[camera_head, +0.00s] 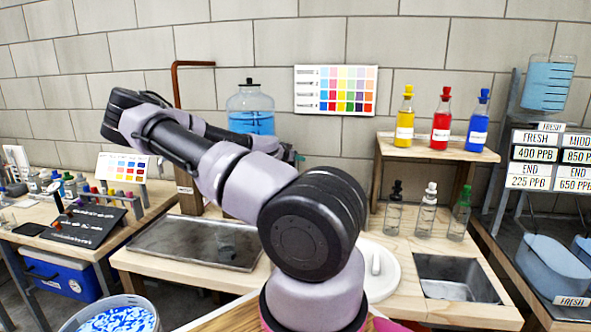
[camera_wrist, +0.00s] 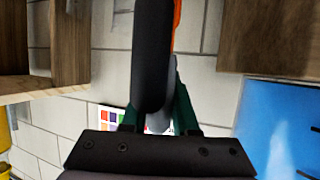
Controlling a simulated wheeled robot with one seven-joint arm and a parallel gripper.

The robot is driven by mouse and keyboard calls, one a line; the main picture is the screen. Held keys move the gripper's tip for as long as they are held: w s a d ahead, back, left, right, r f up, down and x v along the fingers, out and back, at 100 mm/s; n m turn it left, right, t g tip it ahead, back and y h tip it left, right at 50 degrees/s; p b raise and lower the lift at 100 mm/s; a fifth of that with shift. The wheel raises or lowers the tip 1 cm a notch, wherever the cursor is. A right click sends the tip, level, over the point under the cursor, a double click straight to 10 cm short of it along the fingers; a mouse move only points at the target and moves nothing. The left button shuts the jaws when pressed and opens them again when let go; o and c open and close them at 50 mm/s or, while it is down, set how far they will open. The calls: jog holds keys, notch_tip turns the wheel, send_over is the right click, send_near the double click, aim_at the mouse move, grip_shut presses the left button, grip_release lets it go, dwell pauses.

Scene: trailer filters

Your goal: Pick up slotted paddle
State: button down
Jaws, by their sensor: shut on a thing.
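In the wrist view, my gripper (camera_wrist: 155,112) has its two green fingers closed on either side of a long dark handle-like piece with an orange edge, which I take to be the slotted paddle (camera_wrist: 153,50). The piece runs up out of the top of the frame, and a grey part of it shows between the fingers. Its far end and any slots are out of sight. In the head view, my arm reaches left and then back behind itself towards the blue water jug. The gripper end is mostly hidden there, and I cannot make out the paddle.
The water jug (camera_head: 251,108) stands behind my forearm, with a colour chart (camera_head: 336,90) on the wall. A wooden shelf (camera_head: 436,148) holds yellow, red and blue bottles. Below are a metal tray (camera_head: 195,243), a sink (camera_head: 457,279) and small bottles. A rack with tanks stands right.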

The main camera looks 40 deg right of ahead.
notch_tip(320, 180, up, 28)
dwell(0.5)
jog(key=shift+a, duration=0.1)
dwell(1.0)
